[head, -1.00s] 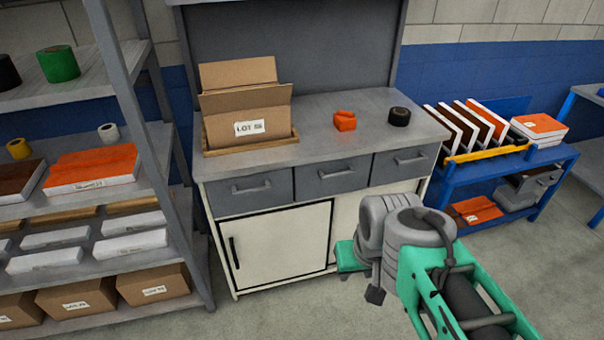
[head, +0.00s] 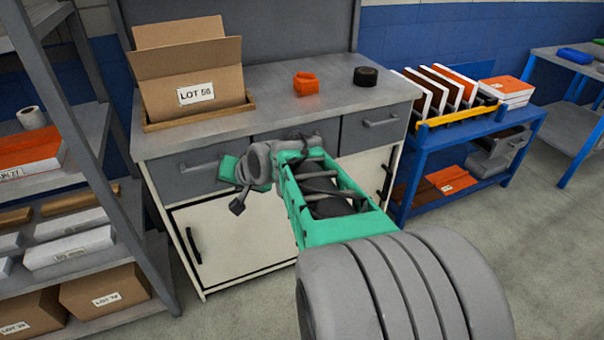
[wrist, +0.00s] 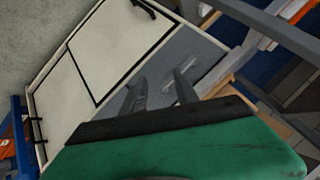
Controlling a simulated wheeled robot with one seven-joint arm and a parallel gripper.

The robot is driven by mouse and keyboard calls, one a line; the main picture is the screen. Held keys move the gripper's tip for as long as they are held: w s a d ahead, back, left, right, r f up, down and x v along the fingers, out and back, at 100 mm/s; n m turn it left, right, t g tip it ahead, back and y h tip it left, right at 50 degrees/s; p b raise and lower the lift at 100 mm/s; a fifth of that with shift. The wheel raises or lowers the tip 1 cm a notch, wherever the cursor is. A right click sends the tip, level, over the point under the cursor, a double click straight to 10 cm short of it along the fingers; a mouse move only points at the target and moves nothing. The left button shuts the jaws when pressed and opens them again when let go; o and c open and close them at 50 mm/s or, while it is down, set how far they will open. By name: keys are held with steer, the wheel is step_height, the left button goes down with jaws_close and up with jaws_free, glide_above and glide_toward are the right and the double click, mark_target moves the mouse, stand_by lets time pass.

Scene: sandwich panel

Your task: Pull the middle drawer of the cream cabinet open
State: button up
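The cream cabinet (head: 240,235) stands ahead with a row of three grey drawers under its worktop. The middle drawer (head: 328,132) is mostly hidden behind my arm in the head view, and its handle is not clearly visible. The visible part of its front looks flush with the others. In the wrist view, my gripper (wrist: 160,90) has its two fingers apart, pointing at the grey drawer fronts (wrist: 178,52). A drawer handle (wrist: 208,70) shows just beyond the right finger. I see nothing held between the fingers; contact with the cabinet cannot be told.
On the worktop (head: 240,112) are a LOT 56 box (head: 190,80), an orange object (head: 306,84) and a dark tape roll (head: 365,75). A grey shelf rack (head: 75,110) stands close at left. A blue cart (head: 440,150) stands at right. Open floor lies in front.

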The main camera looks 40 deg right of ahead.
steer(key=w+d+f+m+t+h+b, duration=0.1)
steer(key=w+d+f+m+t+b, duration=0.2)
steer(key=d, duration=0.4)
steer(key=w+d+f+m+t+b, duration=0.1)
steer(key=d+f+m+b, duration=0.2)
steer(key=d+f+b, duration=0.25)
steer(key=s+d+m+t+h+b, duration=0.2)
steer(key=d+m+b, duration=0.15)
steer(key=d, duration=0.45)
steer(key=s+d+m+t+h+b, duration=0.2)
steer(key=d+m+b, duration=0.15)
steer(key=d, duration=0.45)
steer(key=r+x, duration=0.1)
steer(key=x, duration=0.7)
steer(key=shift+a, duration=0.1)
jaws_close()
